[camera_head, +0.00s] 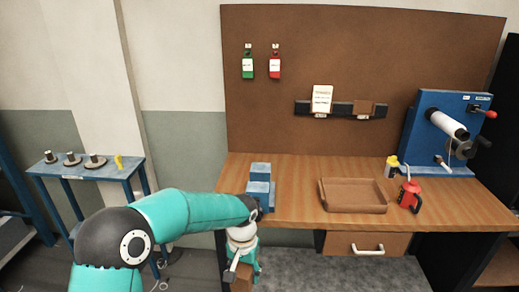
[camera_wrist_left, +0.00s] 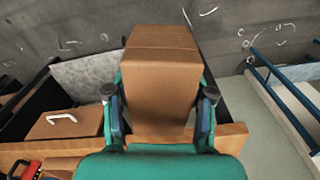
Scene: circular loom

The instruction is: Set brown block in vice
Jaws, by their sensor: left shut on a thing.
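The brown block (camera_wrist_left: 160,85) fills the middle of the left wrist view, held between the two fingers of my left gripper (camera_wrist_left: 159,105). In the head view my left gripper (camera_head: 242,272) hangs in front of the bench's front edge, below the top, and the block's brown end (camera_head: 240,284) shows at its tip. Most of the block is hidden there. The blue vice (camera_head: 260,187) stands at the bench's left front corner, just behind my left wrist, which covers part of it. The block is apart from the vice. My right gripper is not in view.
The wooden bench (camera_head: 300,174) carries a brown tray (camera_head: 353,208), a red can (camera_head: 409,196), a small yellow bottle (camera_head: 392,165) and a blue winding machine (camera_head: 450,130). A drawer (camera_head: 345,244) sits below. A blue side table (camera_head: 84,170) stands at the left.

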